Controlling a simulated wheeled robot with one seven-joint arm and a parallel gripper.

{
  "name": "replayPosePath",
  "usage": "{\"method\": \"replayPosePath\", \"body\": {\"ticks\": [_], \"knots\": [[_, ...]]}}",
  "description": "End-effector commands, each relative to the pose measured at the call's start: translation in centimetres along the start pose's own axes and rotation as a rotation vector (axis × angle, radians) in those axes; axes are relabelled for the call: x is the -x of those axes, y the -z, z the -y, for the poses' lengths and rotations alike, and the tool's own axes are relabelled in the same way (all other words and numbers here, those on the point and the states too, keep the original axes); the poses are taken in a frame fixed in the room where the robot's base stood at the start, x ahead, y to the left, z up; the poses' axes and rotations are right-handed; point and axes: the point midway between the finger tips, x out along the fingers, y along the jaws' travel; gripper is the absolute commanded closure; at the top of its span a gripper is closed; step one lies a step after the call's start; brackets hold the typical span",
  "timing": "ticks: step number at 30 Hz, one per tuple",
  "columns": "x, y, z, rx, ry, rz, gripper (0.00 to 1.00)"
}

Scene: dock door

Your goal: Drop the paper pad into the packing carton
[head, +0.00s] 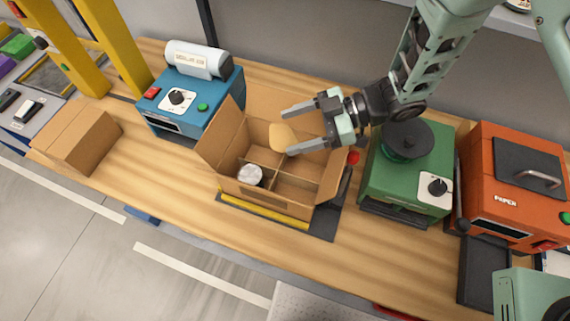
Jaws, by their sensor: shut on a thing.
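The packing carton (220,143) stands open on the wooden bench, flaps spread, with dividers making several compartments. My gripper (290,132) is over the back right part of the carton, reaching in from the right. It is shut on a tan, rounded piece, which I take to be the paper pad (281,138). The pad appears to be above the compartments; its exact height is hard to judge. My fingers hide part of the carton's back right side.
A silver round item (249,175) sits in the carton's front left compartment. A blue machine (205,105) stands left, a closed carton (80,138) farther left. A green machine (408,180) and an orange machine (510,190) stand right. Bench is clear at front left.

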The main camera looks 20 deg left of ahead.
Motion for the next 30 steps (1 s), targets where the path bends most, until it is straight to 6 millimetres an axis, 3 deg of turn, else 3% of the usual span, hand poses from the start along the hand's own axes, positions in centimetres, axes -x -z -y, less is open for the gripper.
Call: {"method": "replayPosePath", "body": {"ticks": [1,5,15,16,18,30], "knots": [[-0.4,-1.1,0.0,0.000,0.001,0.001,0.49],[-0.8,-2.0,0.0,0.001,0.001,0.000,0.49],[-0.8,-2.2,0.0,0.001,0.000,-0.001,0.49],[-0.8,-2.2,0.0,0.001,0.000,-0.001,0.22],[-0.8,-2.2,0.0,0.001,0.000,-0.001,0.03],[-0.7,-1.8,0.0,0.002,0.000,-0.001,0.03]]}}
